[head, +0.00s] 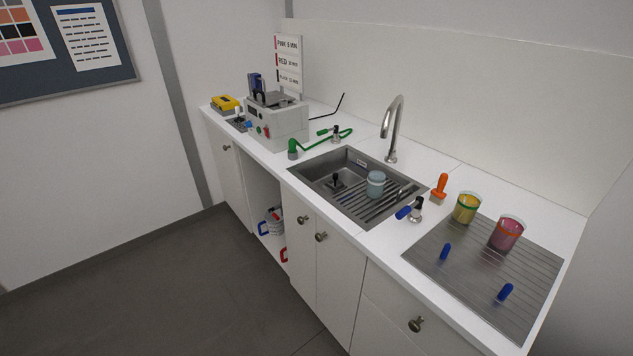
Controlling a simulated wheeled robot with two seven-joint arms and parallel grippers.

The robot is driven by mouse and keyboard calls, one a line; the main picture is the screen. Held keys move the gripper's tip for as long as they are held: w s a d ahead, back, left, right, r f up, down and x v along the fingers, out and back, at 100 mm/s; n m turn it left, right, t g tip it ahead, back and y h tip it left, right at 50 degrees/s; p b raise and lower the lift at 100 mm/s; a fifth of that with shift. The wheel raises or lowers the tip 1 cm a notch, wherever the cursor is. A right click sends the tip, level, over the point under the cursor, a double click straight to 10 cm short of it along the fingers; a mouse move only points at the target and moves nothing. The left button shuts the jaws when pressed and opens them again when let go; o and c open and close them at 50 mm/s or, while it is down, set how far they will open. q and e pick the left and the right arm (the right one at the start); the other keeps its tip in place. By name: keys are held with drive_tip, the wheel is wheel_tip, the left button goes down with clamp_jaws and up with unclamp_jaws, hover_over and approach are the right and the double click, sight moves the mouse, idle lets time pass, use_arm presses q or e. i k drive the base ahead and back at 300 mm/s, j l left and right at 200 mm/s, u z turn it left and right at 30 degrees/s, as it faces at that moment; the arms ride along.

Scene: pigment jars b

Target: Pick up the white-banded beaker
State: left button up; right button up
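A pale blue-grey beaker (376,184) stands upright on the ribbed part of the sink (322,178). It has a lighter rim or band near its top; it is too small to tell clearly that the band is white. A beaker with yellow contents and a green band (466,209) and one with pink-red contents and an orange band (506,234) stand on the grooved drainboard (452,280) at the right. Neither of my grippers is in view.
A tall curved faucet (397,120) rises behind the sink. An orange-handled brush (439,189) and a blue-handled valve (408,211) stand right of it. Two blue pegs (445,251) are on the drainboard. A grey machine (276,122) and green hose (312,145) are at left. Floor is clear.

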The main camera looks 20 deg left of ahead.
sight(376, 182)
drive_tip(key=i+l+u, duration=0.15)
drive_tip(key=i+u, duration=0.2)
drive_tip(key=i, duration=0.2)
drive_tip(key=j+z, duration=0.25)
drive_tip(key=j, duration=0.25)
drive_tip(key=j+z, duration=0.25)
drive_tip(key=j, duration=0.3)
